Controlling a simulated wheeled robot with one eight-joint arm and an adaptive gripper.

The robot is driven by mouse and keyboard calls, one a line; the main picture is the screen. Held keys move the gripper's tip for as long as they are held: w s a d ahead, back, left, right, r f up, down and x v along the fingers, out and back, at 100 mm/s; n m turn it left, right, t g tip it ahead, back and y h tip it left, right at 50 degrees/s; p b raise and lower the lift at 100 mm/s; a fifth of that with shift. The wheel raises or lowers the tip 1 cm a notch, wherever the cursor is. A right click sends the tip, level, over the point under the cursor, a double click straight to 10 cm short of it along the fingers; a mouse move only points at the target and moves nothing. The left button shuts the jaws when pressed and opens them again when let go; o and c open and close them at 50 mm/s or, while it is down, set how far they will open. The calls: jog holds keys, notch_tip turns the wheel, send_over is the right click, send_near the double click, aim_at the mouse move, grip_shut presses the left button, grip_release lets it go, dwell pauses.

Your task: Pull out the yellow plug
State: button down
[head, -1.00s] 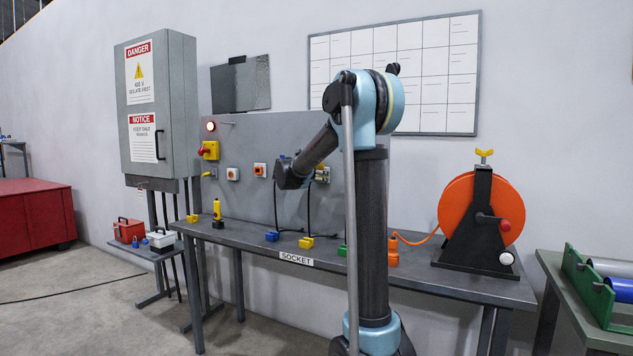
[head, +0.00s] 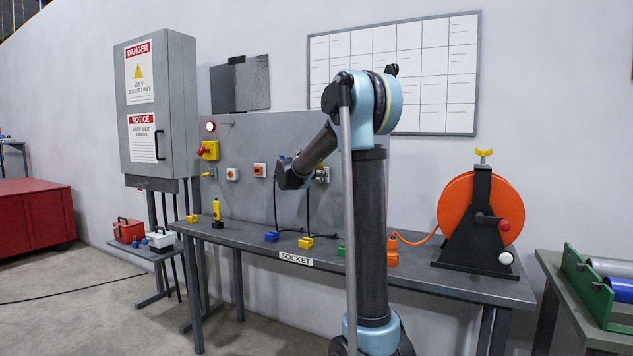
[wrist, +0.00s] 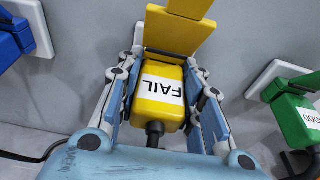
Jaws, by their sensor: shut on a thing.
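The yellow plug (wrist: 158,108), with a "FAIL" label and a dark cable, is between the fingers of my gripper (wrist: 162,84) in the wrist view. The fingers are shut on its two sides. The yellow socket (wrist: 180,28) with its raised lid is just beyond the plug. A dark band shows between plug and socket; I cannot tell how far the plug sits inside. In the head view my wrist (head: 290,174) is at the grey panel (head: 262,140), and the arm largely hides the gripper and plug.
A blue connector (wrist: 12,38) is left and a green plug (wrist: 298,118) right of my gripper. On the bench (head: 225,233) stand small blue (head: 271,236) and yellow (head: 306,242) blocks. An orange cable reel (head: 470,215) stands at right. Dark cables hang by the panel.

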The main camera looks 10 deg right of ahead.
jog(key=shift+a+f, duration=0.1)
jog(key=shift+a, duration=0.05)
jog(key=shift+s+a, duration=0.15)
jog(key=shift+s, duration=0.1)
jog(key=shift+s+a, duration=0.25)
jog(key=shift+s, duration=0.05)
dwell(0.4)
jog(key=f+v, duration=0.1)
jog(key=v, duration=0.6)
jog(key=shift+s+a+f, duration=0.25)
jog(key=shift+s+f, duration=0.2)
jog(key=shift+f, duration=0.05)
dwell(0.9)
